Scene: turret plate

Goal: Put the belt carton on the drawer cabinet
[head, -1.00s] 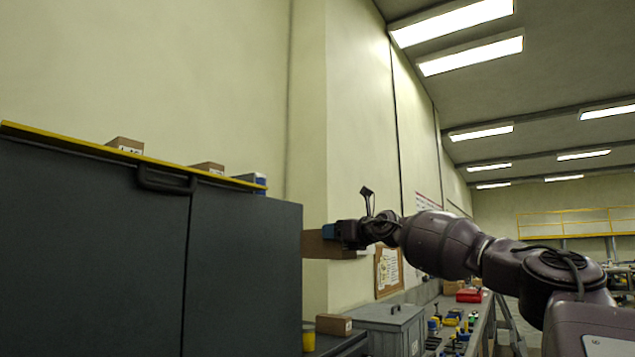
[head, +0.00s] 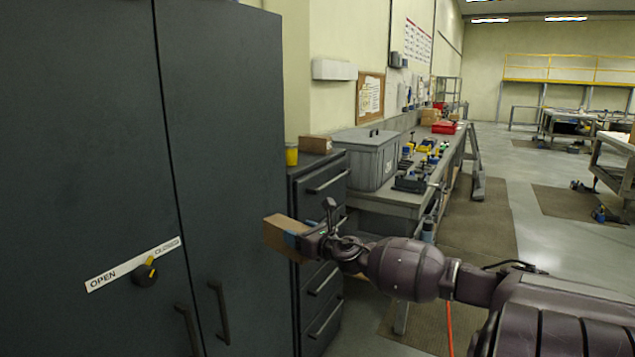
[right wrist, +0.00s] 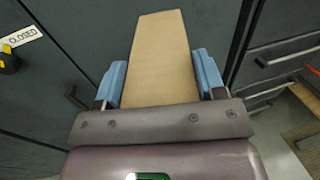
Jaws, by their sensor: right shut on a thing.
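A plain brown carton (head: 285,232), which I take to be the belt carton, is held in my right gripper (head: 300,240). No label shows on it. In the right wrist view the carton (right wrist: 158,60) sits between the two blue finger pads (right wrist: 160,82) and points away from the palm. The dark grey drawer cabinet (head: 318,185) stands beyond it, beside the tall cabinet. The held carton is in front of its drawers and appears below its top. My left gripper is not in view.
A small brown box (head: 315,145) and a yellow pot (head: 291,155) stand toward the back of the drawer cabinet's top. The tall dark cabinet (head: 225,120) fills the left. A grey lidded bin (head: 366,158) stands to the right on the workbench (head: 405,200).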

